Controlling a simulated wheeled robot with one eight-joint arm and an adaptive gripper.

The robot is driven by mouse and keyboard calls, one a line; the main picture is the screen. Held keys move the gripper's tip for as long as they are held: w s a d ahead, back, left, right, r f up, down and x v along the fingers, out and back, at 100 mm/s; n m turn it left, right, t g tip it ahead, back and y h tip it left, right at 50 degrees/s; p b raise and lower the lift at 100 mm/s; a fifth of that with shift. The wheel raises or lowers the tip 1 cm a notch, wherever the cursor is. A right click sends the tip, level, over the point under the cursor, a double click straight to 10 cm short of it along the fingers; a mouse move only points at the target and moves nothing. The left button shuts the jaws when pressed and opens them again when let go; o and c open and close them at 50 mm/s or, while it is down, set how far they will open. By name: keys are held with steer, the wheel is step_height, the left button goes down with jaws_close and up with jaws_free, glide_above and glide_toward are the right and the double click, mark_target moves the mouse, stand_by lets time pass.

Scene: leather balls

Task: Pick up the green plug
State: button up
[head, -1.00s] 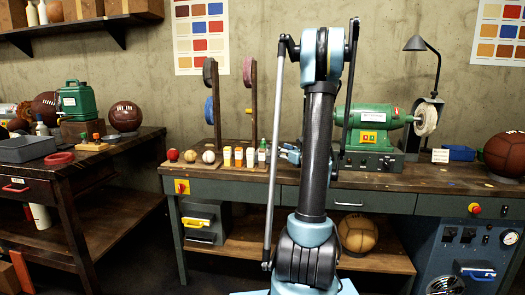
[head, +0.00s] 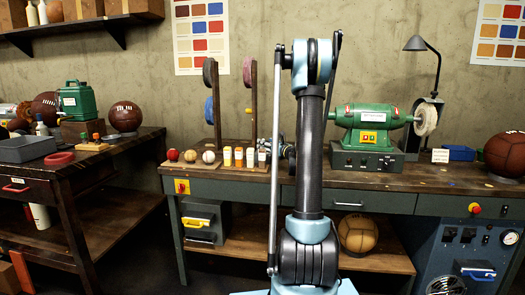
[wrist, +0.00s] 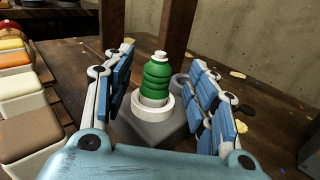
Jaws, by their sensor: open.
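The green plug (wrist: 157,80) is a ribbed green piece with a white top. In the wrist view it stands upright in a white ring on a grey block (wrist: 150,128). My gripper (wrist: 160,64) is open, with one blue-padded finger on each side of the plug. A gap shows on both sides, so neither finger appears to touch it. In the head view my gripper (head: 276,150) is low over the workbench, partly behind my arm, and the green plug cannot be made out there.
A row of blocks with coloured tops (wrist: 28,100) stands close left of my gripper. Dark wooden posts (wrist: 176,30) rise just behind the plug. Bench surface right of the gripper is mostly bare.

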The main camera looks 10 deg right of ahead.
steer(key=shift+x, duration=1.5)
steer(key=c, duration=1.1)
steer(key=shift+r, duration=4.85)
